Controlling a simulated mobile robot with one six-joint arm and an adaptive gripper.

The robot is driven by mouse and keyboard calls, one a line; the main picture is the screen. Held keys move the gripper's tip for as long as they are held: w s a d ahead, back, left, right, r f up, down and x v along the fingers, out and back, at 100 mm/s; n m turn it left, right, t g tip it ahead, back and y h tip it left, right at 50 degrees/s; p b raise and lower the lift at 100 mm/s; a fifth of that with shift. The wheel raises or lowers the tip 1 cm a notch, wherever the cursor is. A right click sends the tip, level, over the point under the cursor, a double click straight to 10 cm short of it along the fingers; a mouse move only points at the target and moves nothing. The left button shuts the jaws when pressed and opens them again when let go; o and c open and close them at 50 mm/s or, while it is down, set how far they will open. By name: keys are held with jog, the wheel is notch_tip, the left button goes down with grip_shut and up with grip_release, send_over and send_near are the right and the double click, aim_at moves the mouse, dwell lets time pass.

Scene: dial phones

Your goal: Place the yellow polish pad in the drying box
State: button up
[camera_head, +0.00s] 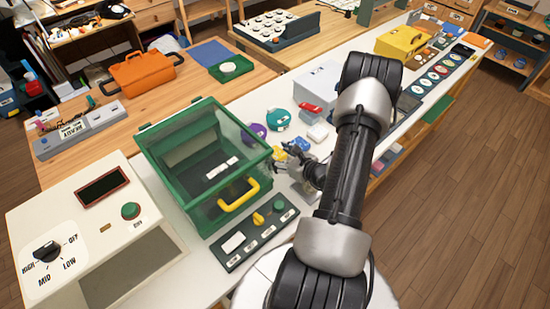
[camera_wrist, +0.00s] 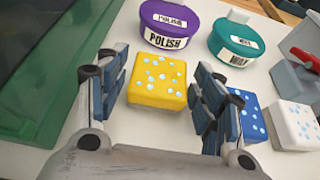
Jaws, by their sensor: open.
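The yellow polish pad (camera_wrist: 157,80), a block with pale spots on top, lies on the white counter in the wrist view. My gripper (camera_wrist: 158,98) is open, with one finger to the left of the pad and one to its right. In the head view my gripper (camera_head: 287,165) is low over the counter, right of a green box, and the yellow pad is hard to make out there. That green box (camera_head: 198,207), with clear panels and a yellow handle (camera_head: 238,195), looks like the drying box. I cannot tell whether its lid is shut.
A blue pad (camera_wrist: 251,121) and a white pad (camera_wrist: 294,122) lie right of the gripper. A purple polish tin (camera_wrist: 168,22) and a teal tin (camera_wrist: 236,43) stand behind. A control panel (camera_head: 256,232) sits before the green box, and a cream dial unit (camera_head: 95,235) stands left.

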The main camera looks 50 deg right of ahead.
jog(key=shift+w+f, duration=0.1)
jog(key=shift+w, duration=0.15)
jog(key=shift+c, duration=0.4)
jog(key=c, duration=0.8)
jog(key=shift+c, duration=0.2)
